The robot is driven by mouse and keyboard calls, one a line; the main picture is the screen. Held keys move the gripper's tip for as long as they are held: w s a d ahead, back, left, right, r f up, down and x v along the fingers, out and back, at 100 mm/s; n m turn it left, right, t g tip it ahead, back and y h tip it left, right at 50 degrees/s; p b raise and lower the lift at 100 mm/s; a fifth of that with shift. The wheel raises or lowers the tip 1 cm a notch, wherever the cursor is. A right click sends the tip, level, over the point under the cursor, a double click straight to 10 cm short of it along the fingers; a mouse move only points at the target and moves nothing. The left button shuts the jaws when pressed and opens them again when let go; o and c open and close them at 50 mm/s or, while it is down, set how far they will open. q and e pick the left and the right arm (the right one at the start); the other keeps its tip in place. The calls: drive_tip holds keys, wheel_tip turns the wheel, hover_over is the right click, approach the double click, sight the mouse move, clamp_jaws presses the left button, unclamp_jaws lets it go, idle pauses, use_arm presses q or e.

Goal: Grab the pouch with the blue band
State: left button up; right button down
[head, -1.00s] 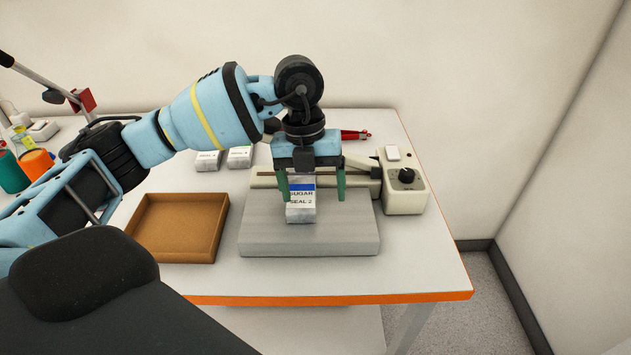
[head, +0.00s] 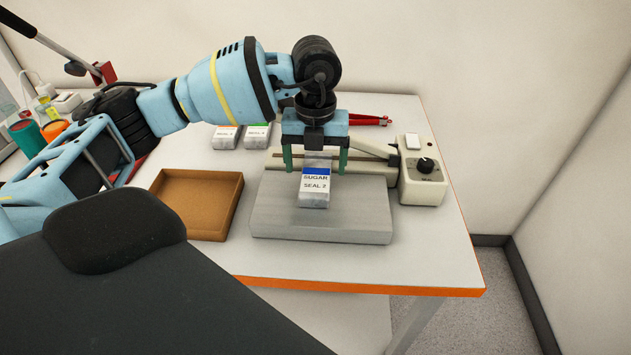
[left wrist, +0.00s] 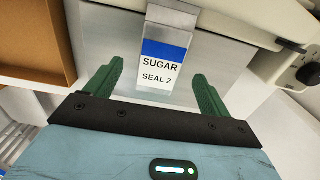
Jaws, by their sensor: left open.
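The pouch with the blue band (head: 315,188) is white and clear, reads "SUGAR SEAL 2", and is on the grey platform (head: 285,226) in front of the sealer's bar. It also shows in the left wrist view (left wrist: 160,62), upright in the picture. My left gripper (head: 315,170) is open, with one green finger to each side of the pouch's upper part in the head view. In the left wrist view the fingertips (left wrist: 157,68) are apart, with a gap on each side of the pouch. My right gripper is not in view.
The sealer's control box (head: 423,180) with a black knob stands to the right. A brown tray (head: 207,234) lies left of the platform. Two more pouches, one orange-banded (head: 226,138) and one green-banded (head: 257,137), lie behind. Red-handled pliers (head: 370,119) lie at the back.

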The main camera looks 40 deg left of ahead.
sight(316, 178)
use_arm(q)
drive_tip(key=shift+f, duration=1.85)
drive_tip(key=c, duration=1.2)
drive_tip(key=shift+w+r, duration=0.1)
drive_tip(key=shift+r, duration=0.05)
drive_tip(key=shift+r, duration=0.6)
wheel_tip(316, 178, up, 2)
drive_tip(key=shift+r, duration=0.2)
drive_tip(key=s+d+r, duration=0.1)
drive_tip(key=s+d, duration=0.1)
drive_tip(key=s, duration=1.4)
drive_tip(key=shift+d, duration=0.25)
